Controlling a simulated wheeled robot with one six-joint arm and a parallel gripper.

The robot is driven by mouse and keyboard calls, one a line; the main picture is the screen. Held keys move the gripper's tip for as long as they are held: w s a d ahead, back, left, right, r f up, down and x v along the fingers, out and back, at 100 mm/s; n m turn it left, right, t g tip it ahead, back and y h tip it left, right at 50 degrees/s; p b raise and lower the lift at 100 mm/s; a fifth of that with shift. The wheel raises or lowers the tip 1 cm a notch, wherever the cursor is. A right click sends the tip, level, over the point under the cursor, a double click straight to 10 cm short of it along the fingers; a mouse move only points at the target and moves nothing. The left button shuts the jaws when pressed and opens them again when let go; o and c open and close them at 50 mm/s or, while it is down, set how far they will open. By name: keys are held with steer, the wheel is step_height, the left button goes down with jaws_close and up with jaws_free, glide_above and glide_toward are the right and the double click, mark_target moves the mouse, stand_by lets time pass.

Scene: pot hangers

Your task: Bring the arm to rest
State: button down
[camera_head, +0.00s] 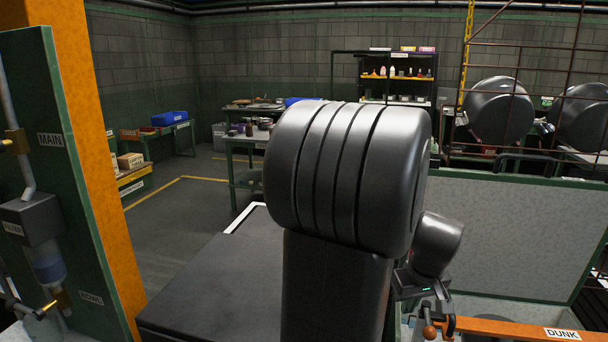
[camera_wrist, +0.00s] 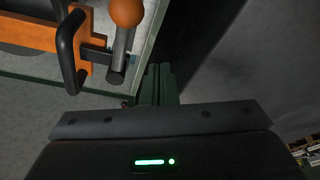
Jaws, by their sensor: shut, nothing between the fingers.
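My gripper (camera_wrist: 158,72) shows in the wrist view as two narrow dark green fingers side by side, shut and empty. In the head view, my arm's large dark links fill the middle. My wrist, with a small green light, is low on the right behind them, and the fingers cannot be made out there. In the wrist view, an orange bar (camera_wrist: 32,33) with a black handle (camera_wrist: 68,50) is at the upper left. A grey rod with an orange ball (camera_wrist: 127,11) stands beside it. The fingers appear apart from both.
The DUNK-labelled orange bar (camera_head: 520,331) crosses a pale tank with a tall back panel (camera_head: 510,230) at the right. A green panel marked MAIN (camera_head: 45,190) and an orange post (camera_head: 85,130) stand at the left. Open floor (camera_head: 180,230) and workbenches lie behind.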

steer(key=shift+w+a+f+m+h+p, duration=0.15)
steer(key=shift+w+f+m+h+p, duration=0.25)
steer(key=shift+w+m, duration=1)
steer(key=shift+w+a+f+m+h+p, duration=0.25)
steer(key=shift+m+h, duration=0.35)
steer(key=shift+m, duration=1.65)
steer(key=shift+w+a+f+m+h+p, duration=0.1)
steer(key=shift+w+m+h+p, duration=0.35)
steer(key=shift+w+m, duration=1)
steer(key=shift+s+m, duration=0.4)
steer(key=shift+s, duration=0.05)
steer(key=shift+s, duration=0.1)
